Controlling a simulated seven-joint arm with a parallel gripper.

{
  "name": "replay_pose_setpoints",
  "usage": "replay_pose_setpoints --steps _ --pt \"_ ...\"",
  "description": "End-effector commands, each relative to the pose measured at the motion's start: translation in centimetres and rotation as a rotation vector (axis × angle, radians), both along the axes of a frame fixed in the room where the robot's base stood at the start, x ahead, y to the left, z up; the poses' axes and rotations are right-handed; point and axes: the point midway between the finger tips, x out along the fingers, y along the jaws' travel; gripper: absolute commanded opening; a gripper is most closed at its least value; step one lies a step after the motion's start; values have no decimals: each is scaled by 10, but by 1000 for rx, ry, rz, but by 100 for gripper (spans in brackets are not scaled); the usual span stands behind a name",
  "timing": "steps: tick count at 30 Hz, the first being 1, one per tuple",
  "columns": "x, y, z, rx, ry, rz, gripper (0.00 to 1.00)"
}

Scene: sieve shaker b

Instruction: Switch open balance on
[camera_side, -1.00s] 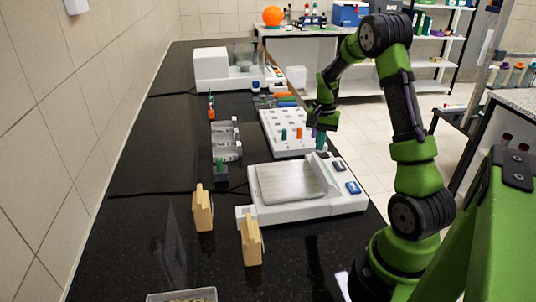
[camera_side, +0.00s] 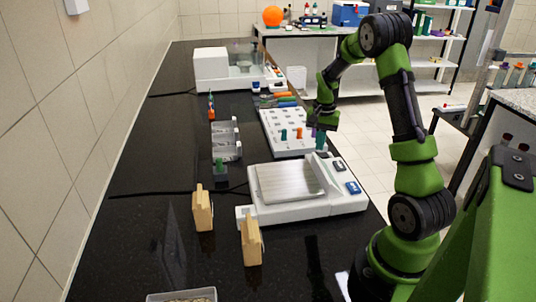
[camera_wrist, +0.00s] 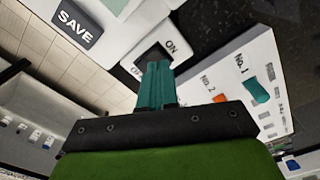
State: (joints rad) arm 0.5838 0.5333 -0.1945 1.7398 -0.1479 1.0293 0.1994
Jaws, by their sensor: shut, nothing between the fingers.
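The open balance (camera_side: 337,205) is a white device with a bare metal pan (camera_side: 290,180) on the dark bench in the side view. In the wrist view, its white casing (camera_wrist: 118,42) carries a dark power switch (camera_wrist: 150,50) with ON printed on its right; the label on its left is partly hidden. My gripper (camera_wrist: 157,72) has its teal fingers shut together and empty, with the tips over the near part of the switch. In the side view my gripper (camera_side: 320,142) points down at the balance's far right corner. Contact and the switch's position cannot be told.
A white panel (camera_side: 270,126) with small coloured pieces lies just beyond the balance; the wrist view shows its labels No. 1 and No. 2. Two wooden blocks (camera_side: 203,208) (camera_side: 251,240) stand at the front left. Another white device (camera_side: 211,70) stands farther back.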

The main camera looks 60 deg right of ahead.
Motion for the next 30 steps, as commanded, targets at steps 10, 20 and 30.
replay_pose_setpoints --steps 10,20,30 --pt "0 0 0 0 0 0 0" --pt "0 0 -1 0 0 0 0" --pt "0 0 -6 1 0 0 0"
